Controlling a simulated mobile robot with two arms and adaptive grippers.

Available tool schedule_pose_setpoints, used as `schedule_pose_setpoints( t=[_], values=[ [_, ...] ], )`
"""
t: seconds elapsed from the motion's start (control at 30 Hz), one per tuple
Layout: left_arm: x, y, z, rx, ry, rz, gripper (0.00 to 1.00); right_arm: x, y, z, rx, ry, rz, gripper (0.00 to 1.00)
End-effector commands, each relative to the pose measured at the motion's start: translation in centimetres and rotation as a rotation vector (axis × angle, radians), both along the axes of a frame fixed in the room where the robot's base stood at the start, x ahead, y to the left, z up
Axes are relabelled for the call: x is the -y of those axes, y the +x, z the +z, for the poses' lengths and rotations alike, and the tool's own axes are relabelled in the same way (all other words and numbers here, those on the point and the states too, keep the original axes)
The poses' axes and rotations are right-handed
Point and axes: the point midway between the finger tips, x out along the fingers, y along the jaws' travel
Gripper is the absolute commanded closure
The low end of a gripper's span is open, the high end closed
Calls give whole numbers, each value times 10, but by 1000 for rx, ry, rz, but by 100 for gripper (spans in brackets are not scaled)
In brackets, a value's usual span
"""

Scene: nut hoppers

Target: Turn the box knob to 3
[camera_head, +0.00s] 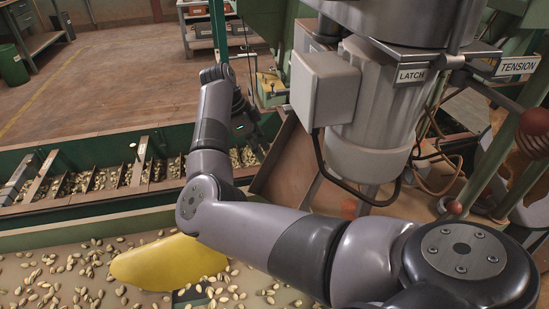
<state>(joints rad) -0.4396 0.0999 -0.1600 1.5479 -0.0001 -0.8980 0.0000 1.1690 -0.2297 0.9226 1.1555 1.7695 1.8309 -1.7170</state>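A grey box (324,92) is fixed to the side of a large grey motor-like housing (372,130). I cannot make out a knob or a number scale on its visible faces. My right arm reaches in from the lower right and bends upward at the left of the housing. My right gripper (250,135) is small and dark at its end, over the nut trough and left of the box, apart from it. Its fingers are too dark and small to tell whether they are open. My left gripper is not in view.
Labels LATCH (411,76) and TENSION (518,66) mark the machine. A yellow scoop-like piece (165,264) lies among scattered nuts on the front tray (60,236). A trough (75,199) with dividers runs behind. A red-brown ball handle (535,128) is at right. Open floor lies at back left.

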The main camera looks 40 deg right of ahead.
Motion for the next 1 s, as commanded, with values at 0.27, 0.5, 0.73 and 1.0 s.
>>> schedule_pose_setpoints(
  t=[0.27, 0.5, 0.73, 1.0],
  values=[
    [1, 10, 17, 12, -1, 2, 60, 19, -15, -59, -2, -1, 0, 71],
    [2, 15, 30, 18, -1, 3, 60, 31, -23, -92, -1, -2, 0, 71],
    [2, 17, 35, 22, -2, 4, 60, 33, -26, -102, 1, -2, 2, 71],
    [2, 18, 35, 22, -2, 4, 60, 33, -26, -102, 1, -2, 2, 74]
  ],
)
